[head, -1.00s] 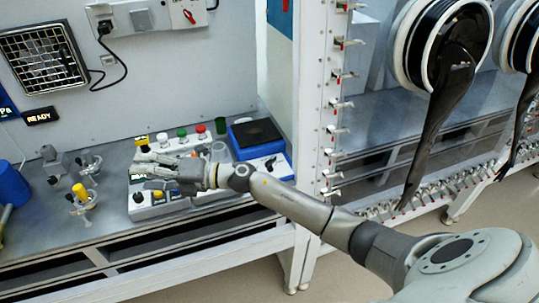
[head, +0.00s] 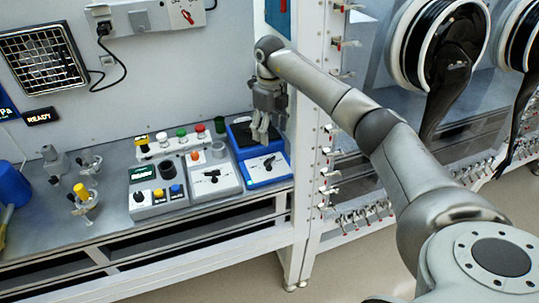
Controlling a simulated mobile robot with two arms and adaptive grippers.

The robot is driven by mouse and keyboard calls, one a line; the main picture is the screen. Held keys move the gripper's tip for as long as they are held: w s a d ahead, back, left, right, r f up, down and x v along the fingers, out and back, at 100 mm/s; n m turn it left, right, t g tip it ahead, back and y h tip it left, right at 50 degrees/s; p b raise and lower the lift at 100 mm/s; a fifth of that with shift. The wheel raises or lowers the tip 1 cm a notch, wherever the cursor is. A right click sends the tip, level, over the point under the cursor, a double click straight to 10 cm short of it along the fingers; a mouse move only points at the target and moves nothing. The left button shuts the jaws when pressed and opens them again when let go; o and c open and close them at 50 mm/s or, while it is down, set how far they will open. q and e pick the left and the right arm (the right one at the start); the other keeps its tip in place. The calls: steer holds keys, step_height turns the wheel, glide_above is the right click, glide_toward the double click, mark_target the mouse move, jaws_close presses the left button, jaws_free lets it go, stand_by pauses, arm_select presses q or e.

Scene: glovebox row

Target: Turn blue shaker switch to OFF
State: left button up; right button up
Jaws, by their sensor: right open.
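The blue shaker (head: 237,150) stands at the right end of the bench, with a dark platform on top. Its pale front panel carries a black switch (head: 269,163), which is in plain view; I cannot read its marks. My right gripper (head: 262,139) points down over the shaker's top, behind and above the switch, apart from it. Its fingers are open and hold nothing. It hides part of the dark platform. My left gripper is not in view.
A grey box with a black lever (head: 212,176) stands just left of the shaker. Left of that is a control box (head: 143,198) with knobs. A row of coloured buttons (head: 181,133) lies behind. A white perforated post (head: 311,150) rises close on the right.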

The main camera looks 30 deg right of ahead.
mark_target(269, 159)
step_height(269, 159, down, 10)
steer(key=p, duration=0.3)
steer(key=shift+a+f, duration=0.15)
steer(key=shift+f, duration=0.05)
steer(key=shift+c, duration=0.5)
steer(key=c, duration=0.9)
